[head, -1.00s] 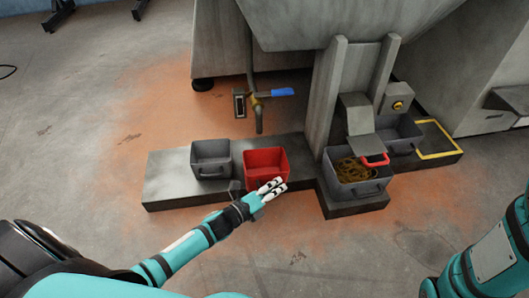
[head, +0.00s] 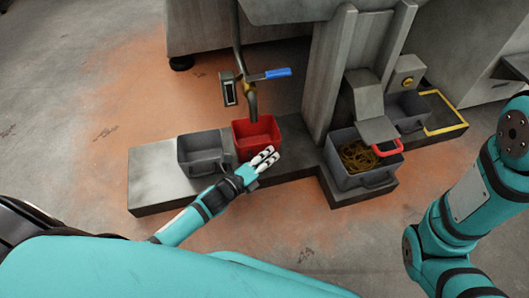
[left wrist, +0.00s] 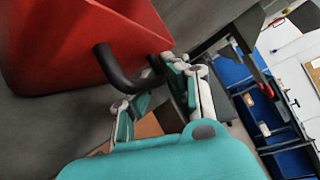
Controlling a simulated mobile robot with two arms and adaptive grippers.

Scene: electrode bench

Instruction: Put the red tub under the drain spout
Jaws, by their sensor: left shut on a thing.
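The red tub (head: 255,136) stands upright on the low grey platform, or just over it; I cannot tell if its base touches. The drain spout (head: 251,104) hangs from a pipe, and its lower end overlaps the tub's back rim in the head view. My left gripper (head: 264,157) is at the tub's front side, shut on its dark handle. In the left wrist view, the red tub (left wrist: 75,45) fills the upper left, and its black handle (left wrist: 118,72) runs to the fingers (left wrist: 165,88). My right gripper is out of view; only its arm shows.
A grey tub (head: 203,152) stands close left of the red one. The blue valve lever (head: 276,73) is beside the spout. To the right, a grey bin (head: 361,180) holds brownish coils, with a red handle (head: 388,147) by it. The platform's left end (head: 150,170) is clear.

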